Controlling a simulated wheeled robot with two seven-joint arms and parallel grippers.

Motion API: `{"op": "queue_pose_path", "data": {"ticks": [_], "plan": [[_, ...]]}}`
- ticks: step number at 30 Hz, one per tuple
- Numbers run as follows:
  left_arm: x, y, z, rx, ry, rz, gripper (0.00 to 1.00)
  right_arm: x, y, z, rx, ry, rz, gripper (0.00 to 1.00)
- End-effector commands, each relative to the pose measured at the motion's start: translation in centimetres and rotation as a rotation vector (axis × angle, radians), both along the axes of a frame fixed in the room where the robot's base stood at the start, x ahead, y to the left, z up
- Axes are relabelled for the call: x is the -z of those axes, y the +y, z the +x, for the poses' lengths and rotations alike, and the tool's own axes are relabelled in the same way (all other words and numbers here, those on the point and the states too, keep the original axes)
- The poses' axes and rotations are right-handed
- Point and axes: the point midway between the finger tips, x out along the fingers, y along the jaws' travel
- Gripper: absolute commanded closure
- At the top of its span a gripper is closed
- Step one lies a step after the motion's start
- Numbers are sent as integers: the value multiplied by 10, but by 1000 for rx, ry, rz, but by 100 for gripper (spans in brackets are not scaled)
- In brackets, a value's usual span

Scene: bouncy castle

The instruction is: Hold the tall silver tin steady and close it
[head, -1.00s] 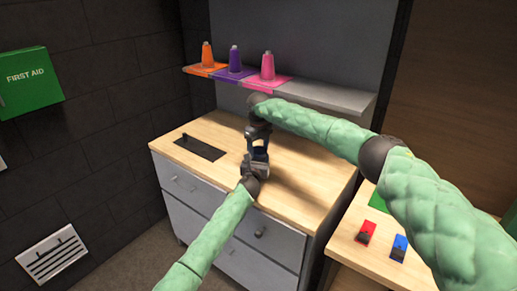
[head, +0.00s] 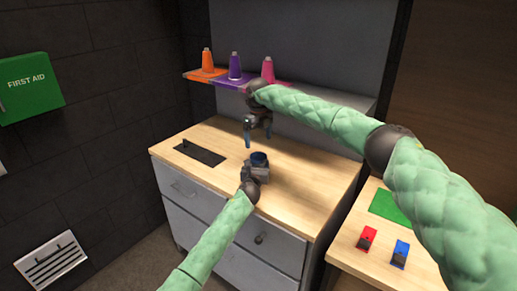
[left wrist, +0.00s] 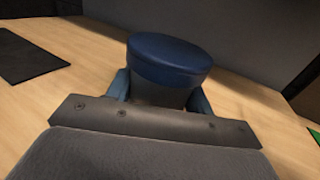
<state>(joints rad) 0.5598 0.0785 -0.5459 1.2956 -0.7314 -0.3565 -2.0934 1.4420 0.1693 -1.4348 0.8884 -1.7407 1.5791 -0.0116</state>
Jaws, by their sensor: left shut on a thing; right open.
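The tall silver tin (left wrist: 160,94) stands on the wooden top of the drawer cabinet, and its body looks dark grey. A round blue lid (left wrist: 170,56) sits on top of it and also shows in the head view (head: 259,158). I cannot tell how tightly it fits. My left gripper (head: 258,169) is shut on the tin's body below the lid; its blue fingers show on both sides in the left wrist view. My right gripper (head: 258,137) is open and empty, pointing down above the lid and apart from it.
A dark plate with a small upright part (head: 200,152) lies to the left on the cabinet top (head: 300,185). A shelf (head: 325,97) behind holds orange, purple and pink cones. A side table (head: 375,262) at right has red and blue objects.

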Motion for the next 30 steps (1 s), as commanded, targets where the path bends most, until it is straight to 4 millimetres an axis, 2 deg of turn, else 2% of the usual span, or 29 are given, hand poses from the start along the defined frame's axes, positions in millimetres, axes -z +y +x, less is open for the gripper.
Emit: {"op": "queue_pose_path", "data": {"ticks": [3, 9, 20, 21, 24, 25, 30], "plan": [[0, 0, 0, 0, 0, 0, 100, -21, 0, 1, 0, -3, 0, 11], [0, 0, 0, 0, 0, 0, 100, -40, 0, 0, 1, -1, 0, 11], [0, 0, 0, 0, -1, 0, 100, -45, 0, 0, 1, 0, 0, 11], [0, 0, 0, 0, -1, 0, 46, -45, 0, 0, 1, 0, 0, 11], [0, 0, 0, 0, 0, 0, 27, -44, 0, 0, 1, 0, 0, 11], [0, 0, 0, 0, 0, 0, 23, -44, 0, 0, 1, 0, 0, 11], [0, 0, 0, 0, 0, 0, 23, -44, 0, 0, 1, 0, 0, 11]]}}
